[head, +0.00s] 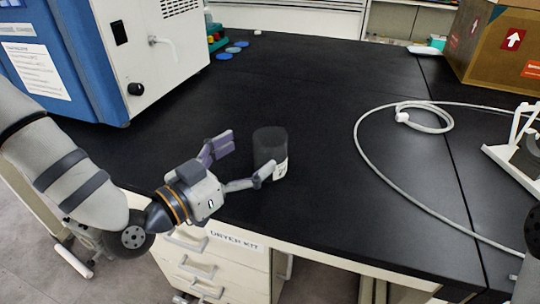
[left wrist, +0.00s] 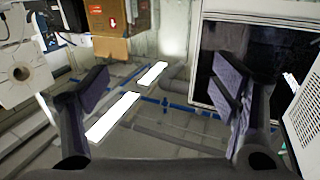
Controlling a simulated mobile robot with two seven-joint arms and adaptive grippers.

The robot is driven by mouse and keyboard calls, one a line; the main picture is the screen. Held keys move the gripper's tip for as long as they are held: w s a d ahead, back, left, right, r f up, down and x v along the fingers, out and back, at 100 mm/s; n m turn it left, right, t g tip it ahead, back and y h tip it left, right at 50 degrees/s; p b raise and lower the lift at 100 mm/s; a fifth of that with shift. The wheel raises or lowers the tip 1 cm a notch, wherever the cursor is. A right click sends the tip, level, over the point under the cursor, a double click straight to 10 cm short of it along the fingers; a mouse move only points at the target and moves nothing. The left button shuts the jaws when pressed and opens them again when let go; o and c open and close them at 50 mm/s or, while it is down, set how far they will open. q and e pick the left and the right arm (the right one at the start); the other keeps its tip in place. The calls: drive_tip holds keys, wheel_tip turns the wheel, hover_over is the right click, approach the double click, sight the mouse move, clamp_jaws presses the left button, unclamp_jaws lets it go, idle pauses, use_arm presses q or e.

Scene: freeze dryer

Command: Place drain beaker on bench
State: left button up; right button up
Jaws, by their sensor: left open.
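The drain beaker (head: 270,143), a dark grey cylinder with a white label low on its side, stands upright, apparently on the black bench (head: 310,105) near its front edge. My left gripper (head: 247,157) is open just left of the beaker. One finger is apart from it on the left; the other overlaps its lower front, and I cannot tell whether it touches. In the left wrist view the open fingers (left wrist: 165,88) show spread apart, and I cannot make out the beaker between them. My right gripper is not in view.
The blue and white freeze dryer (head: 150,50) stands at the back left. A pale hose (head: 370,150) loops over the right of the bench. A cardboard box (head: 490,45) and a white stand (head: 515,150) are at the right. Mid-bench is clear.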

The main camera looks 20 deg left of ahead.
sight(281, 132)
use_arm(q)
drive_tip(key=x, duration=0.7)
drive_tip(key=shift+b, duration=0.35)
drive_tip(key=c, duration=1.4)
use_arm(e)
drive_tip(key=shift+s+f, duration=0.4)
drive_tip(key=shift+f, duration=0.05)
use_arm(q)
drive_tip(key=shift+r, duration=0.1)
